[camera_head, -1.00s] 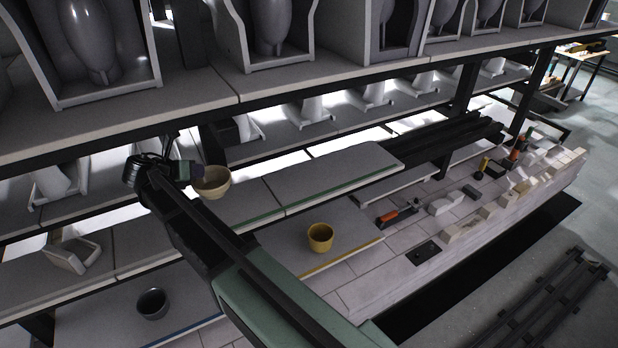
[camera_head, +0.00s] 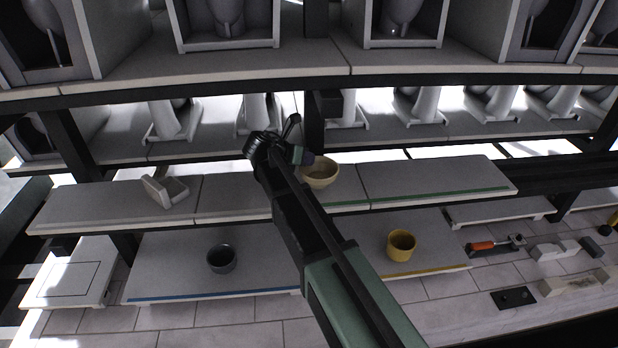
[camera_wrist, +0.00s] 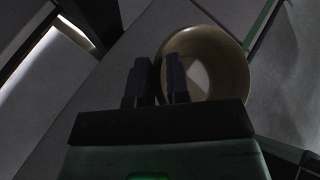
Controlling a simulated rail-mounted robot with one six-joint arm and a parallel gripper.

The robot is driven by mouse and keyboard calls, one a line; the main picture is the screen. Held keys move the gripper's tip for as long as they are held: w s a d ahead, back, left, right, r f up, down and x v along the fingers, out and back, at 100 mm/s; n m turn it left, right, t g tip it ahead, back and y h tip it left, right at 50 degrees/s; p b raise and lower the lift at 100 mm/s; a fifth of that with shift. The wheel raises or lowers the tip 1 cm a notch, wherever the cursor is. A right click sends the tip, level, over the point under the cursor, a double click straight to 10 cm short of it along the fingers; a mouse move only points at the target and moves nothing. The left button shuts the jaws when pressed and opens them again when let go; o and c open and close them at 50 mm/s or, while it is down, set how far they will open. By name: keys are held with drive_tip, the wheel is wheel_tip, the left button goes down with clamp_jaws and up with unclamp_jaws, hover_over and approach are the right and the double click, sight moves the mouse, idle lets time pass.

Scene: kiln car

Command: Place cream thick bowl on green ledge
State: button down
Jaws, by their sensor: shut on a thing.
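The cream thick bowl (camera_head: 321,174) is upright at the left end of the green ledge (camera_head: 430,182), a grey shelf with a green strip along its front edge. My gripper (camera_head: 303,157) is shut on the bowl's left rim. In the wrist view the bowl (camera_wrist: 228,62) shows its inside, with its rim at my gripper's fingers (camera_wrist: 156,80). The green strip (camera_wrist: 262,25) runs past the bowl at upper right there. I cannot tell whether the bowl's base touches the shelf. My arm hides part of the shelf front.
A yellow pot (camera_head: 401,244) stands on the lower yellow-edged ledge. A dark grey bowl (camera_head: 221,258) stands on the lower blue-edged ledge. A grey block-shaped piece (camera_head: 165,190) lies on the shelf to the left. The green ledge is clear right of the bowl. Uprights and a shelf stand behind.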

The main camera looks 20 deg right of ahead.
sight(306, 169)
wheel_tip(306, 169, down, 4)
drive_tip(key=b, duration=0.4)
drive_tip(key=shift+s+r+p, duration=0.1)
drive_tip(key=shift+r+p, duration=0.2)
drive_tip(key=shift+r, duration=0.05)
drive_tip(key=c, duration=1.5)
unclamp_jaws()
drive_tip(key=shift+f, duration=0.2)
drive_tip(key=shift+c, duration=0.2)
drive_tip(key=o, duration=0.4)
drive_tip(key=shift+o, duration=0.2)
drive_tip(key=shift+r, duration=0.1)
